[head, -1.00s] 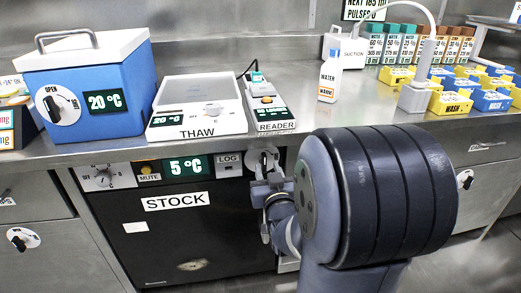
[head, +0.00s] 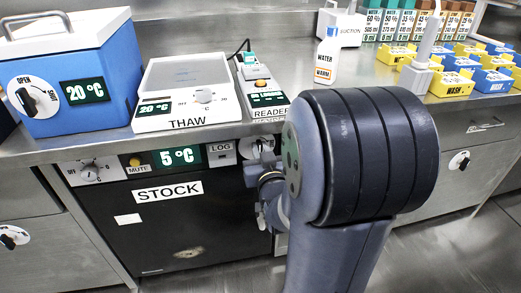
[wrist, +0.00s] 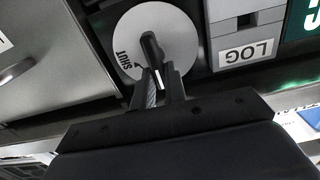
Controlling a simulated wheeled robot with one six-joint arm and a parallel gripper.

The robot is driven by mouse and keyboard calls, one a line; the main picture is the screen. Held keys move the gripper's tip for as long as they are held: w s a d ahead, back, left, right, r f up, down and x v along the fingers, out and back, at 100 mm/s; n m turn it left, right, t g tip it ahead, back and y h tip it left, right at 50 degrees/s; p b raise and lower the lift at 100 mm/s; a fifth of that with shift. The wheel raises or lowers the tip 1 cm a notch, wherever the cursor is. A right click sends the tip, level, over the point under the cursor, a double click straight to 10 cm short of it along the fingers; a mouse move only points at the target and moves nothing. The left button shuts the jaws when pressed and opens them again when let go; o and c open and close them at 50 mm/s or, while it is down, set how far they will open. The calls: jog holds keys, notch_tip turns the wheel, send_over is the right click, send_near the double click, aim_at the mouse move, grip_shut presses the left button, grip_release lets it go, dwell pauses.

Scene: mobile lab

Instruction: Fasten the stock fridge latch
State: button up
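The stock fridge (head: 200,235) is the dark-fronted unit under the counter, labelled STOCK. Its latch is a round white dial (wrist: 128,35) with a black handle (wrist: 150,48), right of the LOG plate. The word SHUT shows on the dial in the wrist view, beside the handle. My gripper (wrist: 159,78) is at the latch, its two fingers close together on either side of the handle's end, with no clear gap visible. In the head view my gripper (head: 264,182) and arm partly cover the dial (head: 254,147).
The counter above holds the blue box (head: 70,75), THAW unit (head: 186,95), READER (head: 262,90) and water bottle (head: 327,58). The LOG plate (wrist: 247,50) is close beside the dial. Open floor (head: 440,250) lies at lower right.

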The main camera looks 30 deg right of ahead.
grip_shut()
jog(key=shift+m, duration=0.3)
jog(key=m+b, duration=0.2)
jog(key=m, duration=0.3)
jog(key=d+f+m+b, duration=0.1)
jog(key=m, duration=0.5)
jog(key=m+b, duration=0.2)
jog(key=m, duration=0.4)
jog(key=shift+s+d+f+b, duration=0.2)
jog(key=shift+d+f+b, duration=0.1)
jog(key=shift+d+f, duration=0.1)
jog(key=shift+m, duration=0.3)
jog(key=o, duration=0.5)
grip_release()
